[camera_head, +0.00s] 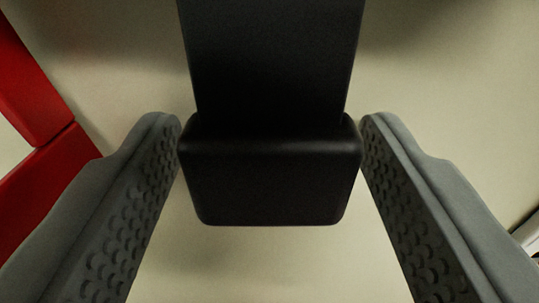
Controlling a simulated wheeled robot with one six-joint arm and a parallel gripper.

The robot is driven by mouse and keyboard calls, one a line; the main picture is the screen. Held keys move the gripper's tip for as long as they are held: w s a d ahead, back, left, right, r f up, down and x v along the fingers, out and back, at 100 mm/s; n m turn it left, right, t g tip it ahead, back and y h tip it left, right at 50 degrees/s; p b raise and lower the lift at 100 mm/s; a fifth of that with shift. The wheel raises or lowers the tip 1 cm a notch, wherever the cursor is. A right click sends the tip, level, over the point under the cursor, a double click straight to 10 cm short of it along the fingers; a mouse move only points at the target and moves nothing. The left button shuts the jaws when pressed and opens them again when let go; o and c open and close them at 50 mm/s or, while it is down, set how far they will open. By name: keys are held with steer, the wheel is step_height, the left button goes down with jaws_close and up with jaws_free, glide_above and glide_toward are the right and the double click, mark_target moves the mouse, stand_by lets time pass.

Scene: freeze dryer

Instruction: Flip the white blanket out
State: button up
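A black block-like handle (270,185) with a wide black bar rising from it fills the middle of the view. My gripper (270,135) has one grey finger on each side of this handle. The fingers are wide apart, and both fingertips meet the handle's sides with no clear gap, so it appears clamped between them. A smooth cream-white surface (300,265) lies behind the handle. No cloth folds show, and I cannot tell whether this surface is the white blanket.
A red frame-like part (30,85) stands at the left edge, with a joint between two sections and a pale area beside it. A small white and dark edge (527,235) shows at the far right. The cream surface around the handle is bare.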

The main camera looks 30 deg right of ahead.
steer(key=v, duration=1.7)
steer(key=shift+s+a, duration=0.2)
